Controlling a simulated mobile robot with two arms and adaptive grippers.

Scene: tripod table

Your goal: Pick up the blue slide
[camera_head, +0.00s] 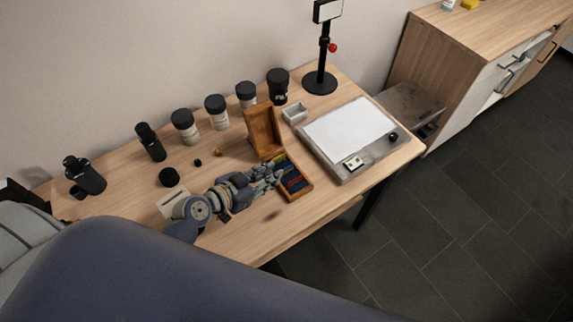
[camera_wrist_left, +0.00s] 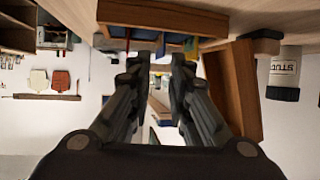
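The slide box (camera_head: 302,193) is a small wooden tray with its lid (camera_head: 262,130) standing open behind it. Inside lie slides in dark blue, red and yellow. A blue piece (camera_head: 290,177) shows inside the box, and blue also shows between and beside the fingertips in the left wrist view (camera_wrist_left: 190,46); I cannot tell its exact outline. My left gripper (camera_head: 281,174) is at the left edge of the box, partly covering the slides. In the wrist view its two fingers (camera_wrist_left: 160,62) are apart with nothing clearly between them. My right gripper is not in view.
Several dark-capped jars (camera_head: 215,112) line the back of the table. A grey tray with a white sheet (camera_head: 350,130) is right of the box, with a small white dish (camera_head: 294,112) behind. A black stand (camera_head: 320,82) is farther back. Bare table lies in front of the box.

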